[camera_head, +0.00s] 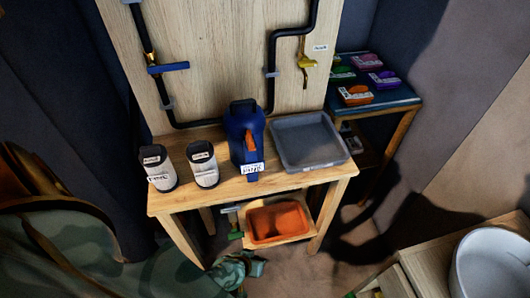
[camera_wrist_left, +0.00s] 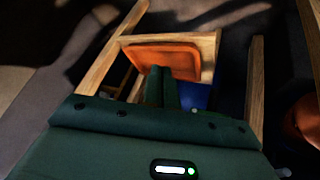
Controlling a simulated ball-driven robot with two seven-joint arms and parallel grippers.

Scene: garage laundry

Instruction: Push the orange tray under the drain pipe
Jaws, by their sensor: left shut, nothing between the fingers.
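The orange tray (camera_head: 277,222) sits on a low wooden shelf under the workbench. It also shows in the left wrist view (camera_wrist_left: 165,55), just beyond my fingers. A small pipe fitting with a green part (camera_head: 235,222) hangs under the bench at the tray's left; I cannot tell whether it is the drain pipe. Black pipe (camera_head: 272,60) runs over the wooden back panel above the bench. My left gripper (camera_wrist_left: 160,72) is shut and empty, its tips overlapping the tray's near edge in the wrist view; contact is unclear. My right gripper is not in view.
On the workbench (camera_head: 225,185) stand two white canisters (camera_head: 203,165), a blue jug (camera_head: 245,135) and a grey tray (camera_head: 309,143). The bench legs flank the low shelf. A side table (camera_head: 385,103) with several coloured boxes is behind right; a white basin (camera_head: 495,255) is front right.

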